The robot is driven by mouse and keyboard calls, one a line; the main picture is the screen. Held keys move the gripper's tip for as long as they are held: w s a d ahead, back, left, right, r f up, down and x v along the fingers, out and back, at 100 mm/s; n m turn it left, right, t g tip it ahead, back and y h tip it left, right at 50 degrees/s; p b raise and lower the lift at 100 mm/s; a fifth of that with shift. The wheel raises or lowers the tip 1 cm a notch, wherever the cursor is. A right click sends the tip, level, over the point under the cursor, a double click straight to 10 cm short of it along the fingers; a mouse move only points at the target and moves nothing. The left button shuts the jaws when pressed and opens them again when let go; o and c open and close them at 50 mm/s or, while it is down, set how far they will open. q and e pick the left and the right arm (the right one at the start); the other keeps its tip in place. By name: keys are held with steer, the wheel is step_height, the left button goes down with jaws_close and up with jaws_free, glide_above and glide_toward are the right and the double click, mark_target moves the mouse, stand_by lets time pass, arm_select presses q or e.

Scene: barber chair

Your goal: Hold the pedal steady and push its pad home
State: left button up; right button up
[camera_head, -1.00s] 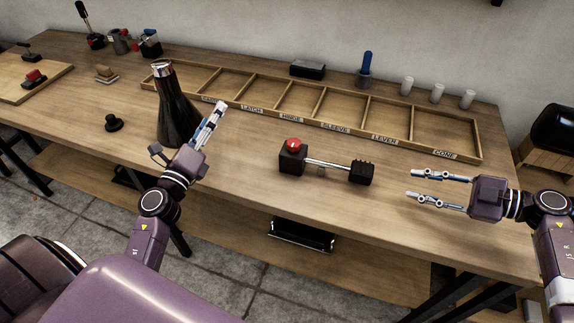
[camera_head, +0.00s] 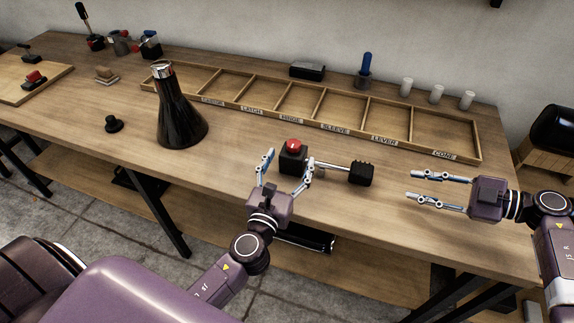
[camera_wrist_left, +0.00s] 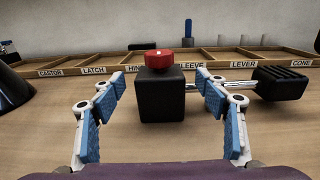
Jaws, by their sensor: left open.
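The pedal lies on the bench: a black block (camera_head: 291,160) with a red cap (camera_head: 293,146) on top, a metal rod (camera_head: 332,167) and a ribbed black pad (camera_head: 361,174) at the rod's right end. My left gripper (camera_head: 287,168) is open, its fingers in front of the block and to either side of it. In the left wrist view the block (camera_wrist_left: 161,97) stands between and beyond the two fingertips, apart from them as far as I can tell. The pad (camera_wrist_left: 281,84) is to the right there. My right gripper (camera_head: 426,186) is open and empty, to the right of the pad.
A labelled wooden compartment tray (camera_head: 440,158) runs along the back. Several white cylinders (camera_head: 437,93) stand at the back right. The bench front right of the pedal is clear.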

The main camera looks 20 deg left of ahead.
mark_target(371, 170)
arm_select(q)
steer(key=w, duration=0.6)
steer(key=shift+a, duration=0.35)
steer(key=c, duration=1.8)
arm_select(e)
steer(key=o, duration=0.4)
steer(key=shift+a+r, duration=0.1)
steer(key=o, duration=0.3)
steer(key=a+r+m+h, duration=0.1)
steer(key=w+a+r+g+h, duration=0.1)
steer(key=r+h, duration=0.1)
steer(key=a+r+m+g+h, duration=0.1)
steer(key=a+r, duration=0.1)
steer(key=shift+w+m, duration=0.3)
steer(key=shift+m+h, duration=0.6)
steer(key=shift+h, duration=0.3)
steer(key=x, duration=1.1)
steer(key=shift+a+r, duration=0.2)
